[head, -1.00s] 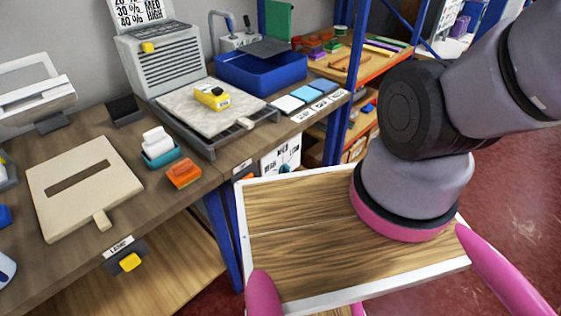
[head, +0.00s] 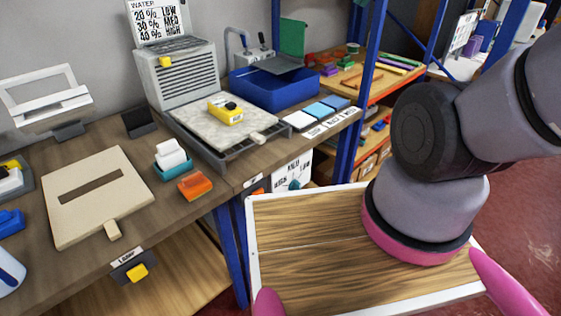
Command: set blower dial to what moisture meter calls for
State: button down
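A yellow moisture meter (head: 226,111) with a dark part on top lies on a pale rug piece on the grey tray (head: 198,148); its reading is too small to tell. Behind it stands a grey louvered unit (head: 181,73), apparently the blower, with a yellow knob (head: 165,62) at its upper left. A chart (head: 158,20) above it is headed WATER and pairs 20% with LOW, 30% with MED, 40% with HIGH. Under the bench edge, a white panel (head: 291,170) with setting words holds a teal knob (head: 295,185), its pointing unclear. My gripper is outside the picture.
A beige board (head: 92,165) with a slot, a teal holder (head: 172,172) and an orange block (head: 195,184) sit on the bench. A blue bin (head: 275,90) stands at the back. A blue post (head: 364,80) rises right of the bench. Red floor is open at right.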

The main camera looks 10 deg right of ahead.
aim_at(295, 185)
jog(key=i+u, duration=0.15)
jog(key=u, duration=0.2)
jog(key=i+u, duration=0.15)
jog(key=u, duration=0.2)
jog(key=i+u, duration=0.1)
jog(key=u, duration=0.25)
